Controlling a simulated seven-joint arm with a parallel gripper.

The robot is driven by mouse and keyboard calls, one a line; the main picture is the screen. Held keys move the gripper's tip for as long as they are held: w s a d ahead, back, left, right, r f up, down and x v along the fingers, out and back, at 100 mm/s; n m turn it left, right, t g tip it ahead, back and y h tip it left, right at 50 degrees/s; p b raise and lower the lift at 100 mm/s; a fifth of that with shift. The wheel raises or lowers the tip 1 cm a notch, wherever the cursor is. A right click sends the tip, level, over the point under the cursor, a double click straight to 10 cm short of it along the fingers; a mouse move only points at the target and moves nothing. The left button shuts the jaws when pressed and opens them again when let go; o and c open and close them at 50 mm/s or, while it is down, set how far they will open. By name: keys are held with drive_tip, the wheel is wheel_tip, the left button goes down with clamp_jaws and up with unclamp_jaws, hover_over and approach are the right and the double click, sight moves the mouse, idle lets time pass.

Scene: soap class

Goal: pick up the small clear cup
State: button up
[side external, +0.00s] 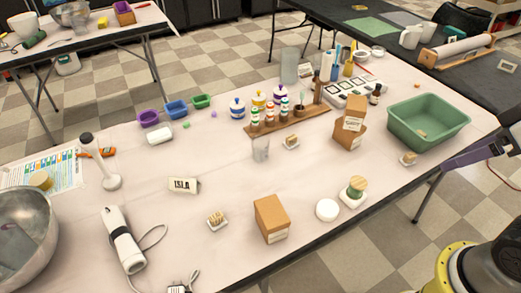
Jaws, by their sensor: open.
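The small clear cup (261,150) stands upright on the pale table, near its middle. A taller clear container (289,66) stands behind the rack.
The wooden rack (318,113) stands close behind the cup. Brown boxes (271,219) are to the front and right, with a green tub (428,121) farther right. A dark purple-grey part (468,153) reaches in at the right edge. The table left of the cup is mostly clear.

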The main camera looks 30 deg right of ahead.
drive_tip(key=shift+o, duration=1)
